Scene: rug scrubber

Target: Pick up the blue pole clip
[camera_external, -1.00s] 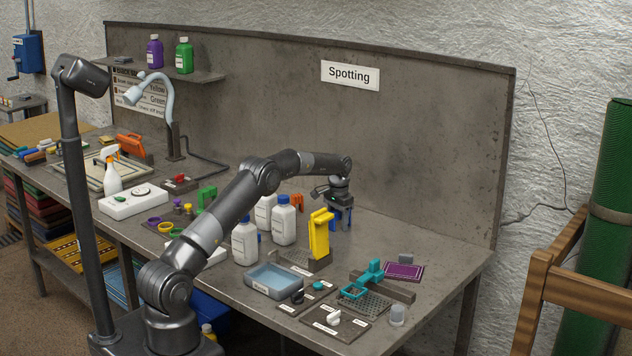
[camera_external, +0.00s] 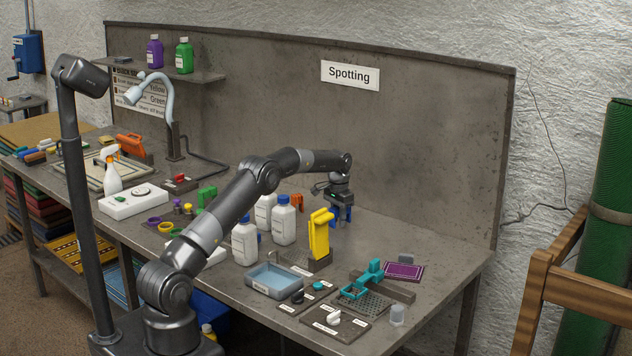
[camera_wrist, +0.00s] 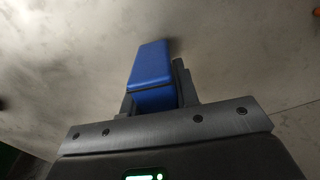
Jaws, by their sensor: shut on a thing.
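The blue pole clip (camera_wrist: 151,63) is a smooth blue block in the wrist view. It sits between the two dark fingers of my gripper (camera_wrist: 155,88), which is shut on it. Its far end reaches beyond the fingers, and its lower part is partly hidden by the gripper body. In the external view my gripper (camera_external: 341,212) points down over the back right of the bench, behind the yellow clamp. Only a small blue part of the clip (camera_external: 334,215) shows there. I cannot tell whether the clip touches the bench.
A yellow clamp (camera_external: 319,236) stands in front of my gripper. A blue-grey tray (camera_external: 274,280), a teal holder (camera_external: 362,280) and a purple pad (camera_external: 404,271) lie nearer the front. The bench right of the gripper is clear.

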